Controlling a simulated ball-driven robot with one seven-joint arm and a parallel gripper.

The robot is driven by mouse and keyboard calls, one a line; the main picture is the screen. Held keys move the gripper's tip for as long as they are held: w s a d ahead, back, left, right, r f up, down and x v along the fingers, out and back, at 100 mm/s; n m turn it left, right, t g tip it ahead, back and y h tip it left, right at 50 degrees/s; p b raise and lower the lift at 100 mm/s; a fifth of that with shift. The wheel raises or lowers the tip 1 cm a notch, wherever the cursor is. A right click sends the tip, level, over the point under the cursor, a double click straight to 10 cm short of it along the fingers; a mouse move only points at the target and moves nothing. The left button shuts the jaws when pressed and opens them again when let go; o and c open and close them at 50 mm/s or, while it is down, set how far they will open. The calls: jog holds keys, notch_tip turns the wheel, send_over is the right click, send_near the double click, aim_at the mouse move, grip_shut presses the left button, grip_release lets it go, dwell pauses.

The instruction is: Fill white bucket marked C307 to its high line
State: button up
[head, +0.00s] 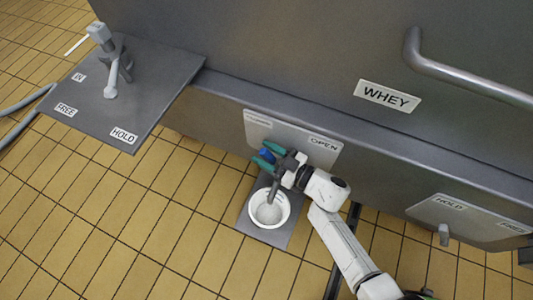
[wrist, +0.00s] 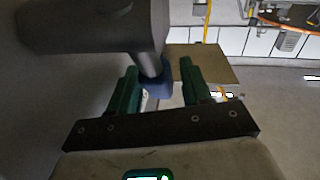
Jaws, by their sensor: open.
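A white bucket (head: 286,217) stands upright on a dark grey pad on the floor, under a grey spout (head: 273,192). Its inside looks pale grey; no C307 mark or high line can be read, and I cannot tell the level. My gripper (head: 264,156) is open, its green fingers on either side of a blue valve handle (head: 267,154) in front of the plate marked OPEN (head: 324,143). In the wrist view the blue handle (wrist: 158,84) sits between the fingers; I cannot tell whether they touch it. The plate's left label is unreadable.
The grey vat wall carries a WHEY sign (head: 388,96) and a bar handle (head: 470,80). Another plate marked HOLD and FREE (head: 470,218) is at the right. A grey platform (head: 150,120) with a lever stands at the upper left. Tiled floor at the lower left is clear.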

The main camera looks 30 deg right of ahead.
grip_shut()
dwell(0.3)
